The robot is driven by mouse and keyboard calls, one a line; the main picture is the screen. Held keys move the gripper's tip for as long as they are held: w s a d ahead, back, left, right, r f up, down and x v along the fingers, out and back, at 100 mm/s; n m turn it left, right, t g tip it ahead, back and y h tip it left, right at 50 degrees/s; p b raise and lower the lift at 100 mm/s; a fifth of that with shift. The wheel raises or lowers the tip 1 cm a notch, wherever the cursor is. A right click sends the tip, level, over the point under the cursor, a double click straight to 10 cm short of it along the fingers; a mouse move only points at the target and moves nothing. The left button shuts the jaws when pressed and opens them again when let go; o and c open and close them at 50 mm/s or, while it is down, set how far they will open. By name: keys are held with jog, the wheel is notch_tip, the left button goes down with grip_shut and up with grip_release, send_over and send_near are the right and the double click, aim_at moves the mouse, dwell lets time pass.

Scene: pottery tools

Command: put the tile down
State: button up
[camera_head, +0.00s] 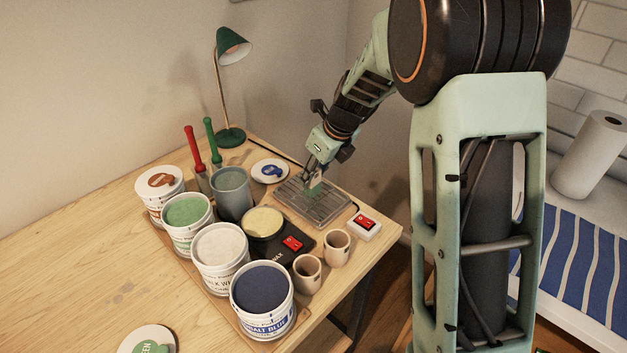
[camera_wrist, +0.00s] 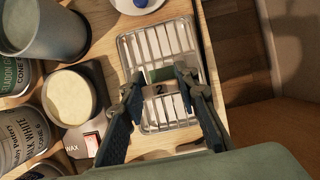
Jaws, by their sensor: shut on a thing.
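My gripper (camera_head: 314,178) is shut on a small tile (camera_head: 315,188) with a green glazed part and a paler part. In the wrist view the tile (camera_wrist: 162,74) is between the two fingertips (camera_wrist: 160,80), and a dark "2" shows on its pale part. The tile is over the metal wire rack (camera_head: 327,210), near the middle of the rack's width. The rack also shows in the wrist view (camera_wrist: 137,52), with its bars bare around the tile. I cannot tell whether the tile touches the bars.
A wax pot with a red switch (camera_head: 265,225) stands left of the rack, beside a grey cup (camera_head: 232,197) and several glaze tubs (camera_head: 187,215). Two clay cups (camera_head: 337,247) and a white red-switch box (camera_head: 364,225) are in front. A small plate (camera_head: 270,171) lies behind.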

jog(key=shift+f, duration=0.1)
jog(key=o, duration=1.2)
jog(key=shift+r, duration=0.4)
jog(key=v, duration=1.1)
jog(key=shift+s+d+r+p, duration=0.15)
jog(key=shift+d+r+p, duration=0.05)
jog(key=shift+p, duration=0.15)
